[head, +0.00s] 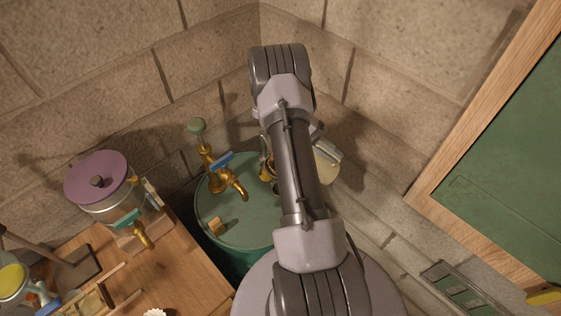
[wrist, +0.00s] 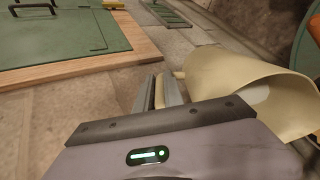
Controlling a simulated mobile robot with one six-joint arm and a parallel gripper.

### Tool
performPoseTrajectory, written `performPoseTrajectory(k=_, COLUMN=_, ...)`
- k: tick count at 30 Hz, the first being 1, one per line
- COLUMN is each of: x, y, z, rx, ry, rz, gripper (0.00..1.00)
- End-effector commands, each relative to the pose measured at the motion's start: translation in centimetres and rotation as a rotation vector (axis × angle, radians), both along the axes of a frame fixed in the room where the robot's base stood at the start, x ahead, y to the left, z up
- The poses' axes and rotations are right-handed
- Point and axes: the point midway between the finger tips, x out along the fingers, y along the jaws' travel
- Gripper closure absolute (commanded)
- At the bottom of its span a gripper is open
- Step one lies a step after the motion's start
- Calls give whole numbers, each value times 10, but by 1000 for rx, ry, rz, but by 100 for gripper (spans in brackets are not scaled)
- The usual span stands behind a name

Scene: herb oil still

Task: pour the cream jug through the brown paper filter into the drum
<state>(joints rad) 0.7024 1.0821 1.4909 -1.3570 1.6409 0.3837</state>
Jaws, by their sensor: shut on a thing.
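My gripper (wrist: 168,92) is shut on the handle of the cream jug (wrist: 225,75). In the wrist view the jug lies across the picture with its wide mouth to the right, and a paler patch shows inside. In the head view the jug (head: 327,166) is right of my arm, beside the drum, partly hidden by the gripper. The green drum (head: 225,222) stands in the wall corner, its right side hidden behind my arm. A small brown and yellow item on the drum (head: 265,172) shows at my arm's left edge; I cannot tell whether it is the paper filter.
A brass tap (head: 207,165) with a blue lever rises at the drum's left. A wooden bench (head: 180,268) with a purple-lidded pot (head: 97,178) stands left. A wood-framed green panel (head: 510,170) is at right.

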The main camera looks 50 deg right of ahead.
Motion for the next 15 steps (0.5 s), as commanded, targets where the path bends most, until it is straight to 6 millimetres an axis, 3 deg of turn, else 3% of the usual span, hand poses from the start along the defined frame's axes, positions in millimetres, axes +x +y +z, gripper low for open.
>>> performPoseTrajectory(k=15, x=2, y=1, z=4, rx=-8, ry=26, rz=1, gripper=100)
